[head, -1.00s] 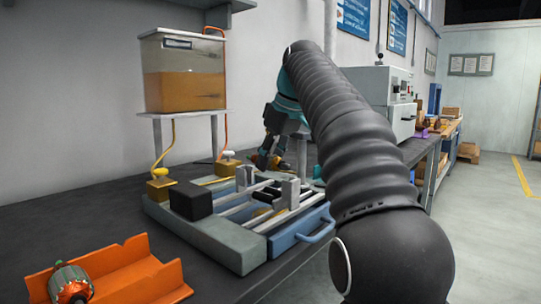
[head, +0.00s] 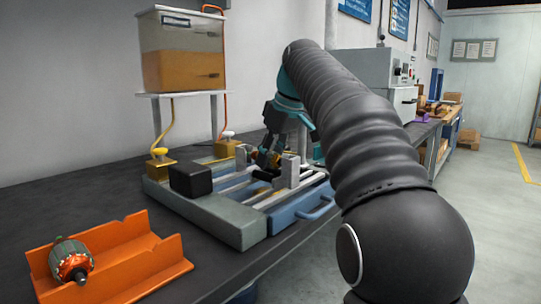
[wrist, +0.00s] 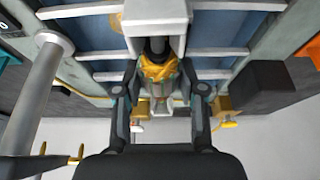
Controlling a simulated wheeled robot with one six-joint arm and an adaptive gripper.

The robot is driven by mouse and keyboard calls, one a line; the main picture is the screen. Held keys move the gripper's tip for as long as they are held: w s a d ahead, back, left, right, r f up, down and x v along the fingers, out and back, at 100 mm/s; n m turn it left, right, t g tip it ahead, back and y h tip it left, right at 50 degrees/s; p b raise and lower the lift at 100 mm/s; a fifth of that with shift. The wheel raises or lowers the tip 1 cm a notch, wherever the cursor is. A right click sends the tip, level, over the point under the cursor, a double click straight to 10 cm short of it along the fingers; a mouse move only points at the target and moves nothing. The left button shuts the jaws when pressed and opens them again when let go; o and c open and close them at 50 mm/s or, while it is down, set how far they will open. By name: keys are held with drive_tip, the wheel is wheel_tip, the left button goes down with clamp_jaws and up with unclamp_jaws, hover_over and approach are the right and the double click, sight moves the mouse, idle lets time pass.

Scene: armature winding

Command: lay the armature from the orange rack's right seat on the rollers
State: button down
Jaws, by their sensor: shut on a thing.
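My gripper (wrist: 160,90) is shut on an armature (wrist: 158,70) with yellow-copper windings and a dark shaft end. In the wrist view the shaft end lies at a pale notched support (wrist: 157,18); I cannot tell whether it bears on it. In the head view my gripper (head: 266,158) is low over the grey fixture (head: 222,222), among its upright supports (head: 290,170). The rollers are largely hidden there. The orange rack (head: 145,270) is at lower left. A second armature, green and orange-red (head: 71,261), lies in its left seat; the right seat is empty.
A black block (head: 190,180) stands on the fixture's left side. A tank of amber liquid (head: 182,50) stands on a raised stand behind, with hoses running down to brass valves (head: 160,162). A blue drawer with a handle (head: 315,210) is at the front. Bench between rack and fixture is clear.

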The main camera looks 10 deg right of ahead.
drive_tip(key=shift+f, duration=0.4)
idle(0.5)
drive_tip(key=c, duration=0.6)
unclamp_jaws()
drive_tip(key=shift+v, duration=3.75)
